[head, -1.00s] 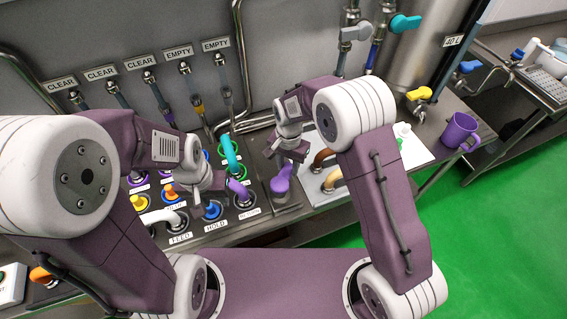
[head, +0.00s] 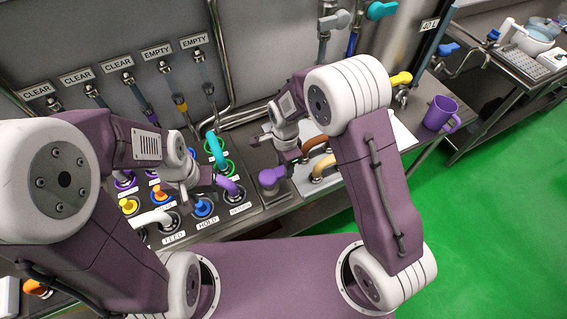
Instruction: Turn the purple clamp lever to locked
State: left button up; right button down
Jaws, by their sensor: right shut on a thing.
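The purple clamp lever (head: 269,178) sits on a metal plate at the right end of the port panel. Its round hub is in view and its handle points up and to the right. My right gripper (head: 288,161) is shut on the handle's far end, and its fingers partly hide it. My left gripper (head: 196,194) is over the panel, beside a purple bent hose (head: 229,186) at the RETURN port. The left fingertips are too small and covered to show whether they are open.
Brown and tan bent pipes (head: 323,166) stand on a white board just right of the lever. A teal hose (head: 214,147) rises behind the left gripper. A purple mug (head: 439,113) stands at the counter's right end. Hanging hoses line the back wall.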

jog(key=shift+w+r, duration=0.1)
jog(key=shift+r, duration=0.05)
dwell(0.4)
jog(key=c, duration=1.1)
grip_release()
jog(key=shift+c, duration=0.2)
jog(key=shift+o, duration=0.9)
jog(key=shift+r, duration=0.35)
notch_tip(320, 180, up, 8)
jog(key=b, duration=0.1)
jog(key=shift+r, duration=0.15)
